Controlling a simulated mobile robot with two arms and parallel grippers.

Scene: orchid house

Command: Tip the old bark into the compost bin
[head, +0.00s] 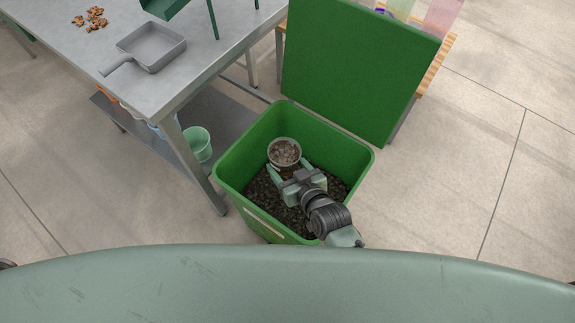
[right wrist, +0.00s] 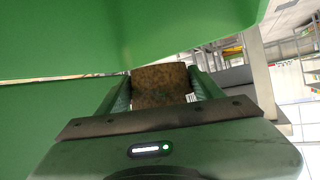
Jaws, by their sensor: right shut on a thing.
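The green compost bin (head: 228,180) stands open on the floor, with dark bark or compost in its bottom. My right gripper (head: 286,165) reaches over the bin's opening and is shut on a clear pot (head: 285,140). The pot holds brownish-grey bark pieces (head: 285,154), and its round mouth faces up toward the head camera. In the right wrist view the brown pot (right wrist: 162,86) sits between both fingers of the gripper (right wrist: 162,80), with a small white label at its right edge. My left gripper is not in view.
The bin's green lid (head: 355,70) stands raised behind it. A metal table (head: 110,55) at the left bears a grey scoop-like pan (head: 153,47) and brown bark chips (head: 90,18). A pale green pot (head: 198,144) is on its lower shelf. The floor at right is clear.

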